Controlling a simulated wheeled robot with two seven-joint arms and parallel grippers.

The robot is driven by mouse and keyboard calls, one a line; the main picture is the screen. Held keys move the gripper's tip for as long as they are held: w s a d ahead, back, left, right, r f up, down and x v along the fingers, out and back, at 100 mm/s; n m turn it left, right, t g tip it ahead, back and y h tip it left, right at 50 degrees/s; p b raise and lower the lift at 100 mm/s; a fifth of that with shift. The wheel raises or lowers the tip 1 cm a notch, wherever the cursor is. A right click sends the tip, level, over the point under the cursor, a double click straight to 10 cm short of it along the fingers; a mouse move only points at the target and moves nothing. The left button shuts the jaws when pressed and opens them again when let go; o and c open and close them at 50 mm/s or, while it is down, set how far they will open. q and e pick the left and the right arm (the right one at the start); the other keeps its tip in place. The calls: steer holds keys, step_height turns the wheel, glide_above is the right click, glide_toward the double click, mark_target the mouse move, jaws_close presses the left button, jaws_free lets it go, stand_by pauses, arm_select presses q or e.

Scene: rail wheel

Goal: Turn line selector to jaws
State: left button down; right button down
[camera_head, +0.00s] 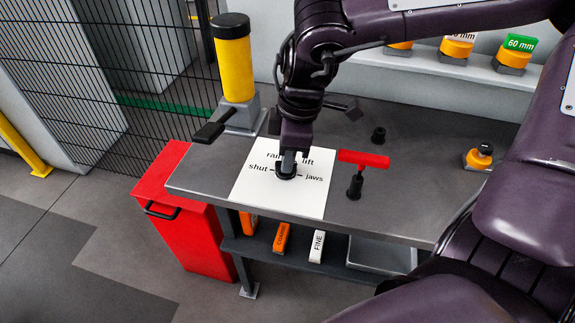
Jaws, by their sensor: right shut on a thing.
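The line selector (285,174) is a dark round knob on a white label plate (308,204) on the grey bench. The plate reads "shut" at the left, "jaws" at the right, "lift" at the upper right and a partly hidden word starting "rai" at the upper left. My right gripper (288,163) comes down from above and is shut on the selector knob. My left gripper is not in view.
A red T-handle (363,159) stands right of the plate. A yellow cylinder (234,60) with a black lever (212,128) stands at the back left. A red cabinet (180,225) is at the bench's left end. Orange-based blocks line the back shelf (475,72).

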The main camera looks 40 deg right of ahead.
steer(key=shift+f+m+b, duration=0.15)
steer(key=shift+m+b, duration=0.35)
steer(key=shift+m, duration=0.1)
steer(key=shift+m+b, duration=0.35)
steer(key=shift+m, duration=0.35)
steer(key=c, duration=1.3)
jaws_free()
steer(key=shift+r, duration=0.25)
steer(key=shift+r+p, duration=2.5)
steer(key=shift+r, duration=0.9)
